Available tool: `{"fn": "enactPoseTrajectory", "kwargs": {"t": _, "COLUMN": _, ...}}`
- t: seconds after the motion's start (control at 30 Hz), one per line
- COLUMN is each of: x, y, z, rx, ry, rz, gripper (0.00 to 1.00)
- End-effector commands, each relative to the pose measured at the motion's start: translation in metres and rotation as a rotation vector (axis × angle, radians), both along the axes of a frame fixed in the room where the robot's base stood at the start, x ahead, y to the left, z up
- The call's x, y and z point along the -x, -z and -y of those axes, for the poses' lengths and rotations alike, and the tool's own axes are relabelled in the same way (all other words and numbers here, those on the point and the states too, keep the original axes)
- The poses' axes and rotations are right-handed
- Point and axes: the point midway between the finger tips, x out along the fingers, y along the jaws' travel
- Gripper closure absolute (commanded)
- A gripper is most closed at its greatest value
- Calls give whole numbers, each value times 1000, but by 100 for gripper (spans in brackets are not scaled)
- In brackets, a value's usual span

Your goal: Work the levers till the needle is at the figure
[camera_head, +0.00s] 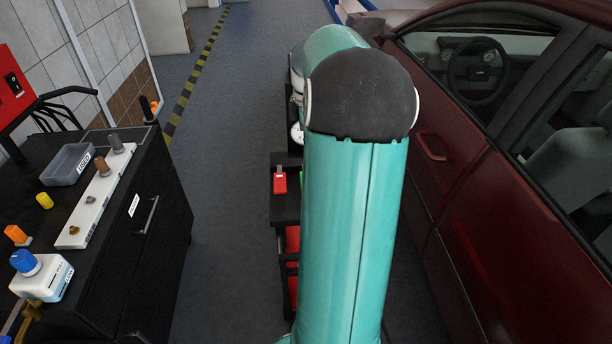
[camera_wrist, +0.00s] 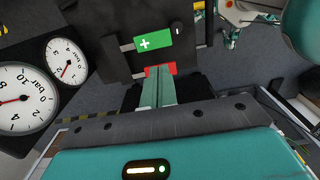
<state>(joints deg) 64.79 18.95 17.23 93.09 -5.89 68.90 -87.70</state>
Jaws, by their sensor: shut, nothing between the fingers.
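My gripper (camera_wrist: 158,88) is shut with nothing between its fingers. Its tips are at the red lever plate (camera_wrist: 160,70) in the wrist view; I cannot tell if they touch. Beside it is a green lever plate with a white plus (camera_wrist: 152,42). Two white round gauges marked bar are at the left: a large one (camera_wrist: 22,98) and a smaller one (camera_wrist: 66,60), each with a red needle. The exact readings are hard to make out. In the head view the red lever (camera_head: 280,181) sits on a dark stand (camera_head: 284,212); my arm hides my gripper and most of the green lever.
A dark red car (camera_head: 470,220) stands close on the right of my arm. A black cabinet (camera_head: 150,235) on the left carries a grey tray (camera_head: 70,164) and a white strip with several knobs (camera_head: 98,203). The grey floor between cabinet and stand is clear.

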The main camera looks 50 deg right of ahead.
Motion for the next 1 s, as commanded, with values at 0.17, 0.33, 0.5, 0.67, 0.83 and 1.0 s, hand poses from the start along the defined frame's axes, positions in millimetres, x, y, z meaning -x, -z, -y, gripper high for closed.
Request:
{"fn": "enactPoseTrajectory", "kwargs": {"t": 0.17, "x": 0, "y": 3, "z": 0, "rx": 0, "ry": 1, "rz": 0, "gripper": 100}}
{"fn": "enactPoseTrajectory", "kwargs": {"t": 0.33, "x": 0, "y": 21, "z": -1, "rx": -3, "ry": 1, "rz": -1, "gripper": 100}}
{"fn": "enactPoseTrajectory", "kwargs": {"t": 0.5, "x": 0, "y": 54, "z": -1, "rx": -4, "ry": 1, "rz": -2, "gripper": 100}}
{"fn": "enactPoseTrajectory", "kwargs": {"t": 0.67, "x": 0, "y": 85, "z": -1, "rx": -2, "ry": 0, "rz": -2, "gripper": 100}}
{"fn": "enactPoseTrajectory", "kwargs": {"t": 0.83, "x": 0, "y": 116, "z": -1, "rx": -2, "ry": 1, "rz": -2, "gripper": 100}}
{"fn": "enactPoseTrajectory", "kwargs": {"t": 1.0, "x": 0, "y": 135, "z": -1, "rx": -1, "ry": 1, "rz": -1, "gripper": 100}}
